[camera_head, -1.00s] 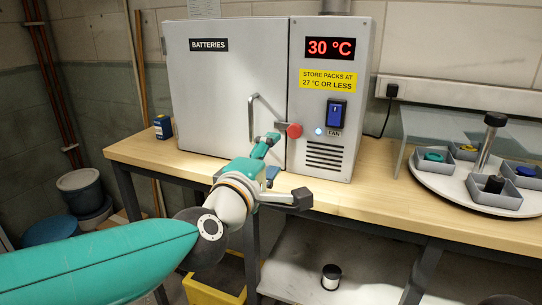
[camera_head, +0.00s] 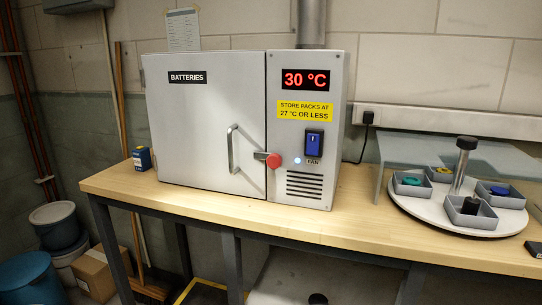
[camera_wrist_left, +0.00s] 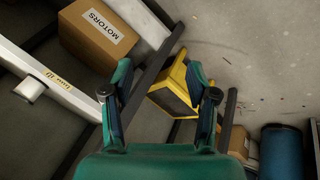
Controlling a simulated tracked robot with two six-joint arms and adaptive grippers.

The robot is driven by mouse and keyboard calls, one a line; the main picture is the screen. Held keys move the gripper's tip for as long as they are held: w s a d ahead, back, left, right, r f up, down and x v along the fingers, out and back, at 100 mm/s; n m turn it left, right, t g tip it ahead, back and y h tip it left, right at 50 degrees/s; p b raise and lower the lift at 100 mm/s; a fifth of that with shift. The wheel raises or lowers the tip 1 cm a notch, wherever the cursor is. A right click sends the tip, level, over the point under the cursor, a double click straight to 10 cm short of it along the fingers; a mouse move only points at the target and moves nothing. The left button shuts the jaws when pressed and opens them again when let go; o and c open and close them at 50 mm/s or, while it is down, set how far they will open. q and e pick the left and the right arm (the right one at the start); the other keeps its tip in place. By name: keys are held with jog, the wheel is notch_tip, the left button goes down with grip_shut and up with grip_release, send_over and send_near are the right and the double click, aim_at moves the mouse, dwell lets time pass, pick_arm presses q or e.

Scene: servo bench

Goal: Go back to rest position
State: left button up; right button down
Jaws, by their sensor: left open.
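My left gripper (camera_wrist_left: 160,95) shows in the left wrist view with its two teal fingers apart and nothing between them. It points down toward the floor area under the bench. It is out of the head view, and my right gripper is in neither view. In the head view the grey battery cabinet (camera_head: 207,130) stands on the bench with its door closed. Its door handle (camera_head: 232,149) and red knob (camera_head: 273,161) are clear of any gripper. The display (camera_head: 306,79) reads 30 °C, and the blue fan switch (camera_head: 314,143) sits above a lit indicator.
The wooden bench (camera_head: 350,225) carries a round turntable (camera_head: 425,203) with several grey bins at right. Below are a yellow container (camera_wrist_left: 172,92), a MOTORS box (camera_wrist_left: 96,37) and a blue bin (camera_wrist_left: 281,150). A cardboard box (camera_head: 95,272) stands at lower left.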

pick_arm(q)
jog(key=s+f+m+g, duration=0.2)
jog(key=s+f+g, duration=0.35)
jog(key=s, duration=0.95)
notch_tip(320, 180, up, 21)
jog(key=w+t+p, duration=0.1)
jog(key=p, duration=2.1)
jog(key=shift+w+a+h+p, duration=0.2)
jog(key=shift+w+h+p, duration=0.1)
jog(key=shift+h+p, duration=0.1)
jog(key=shift+t, duration=0.25)
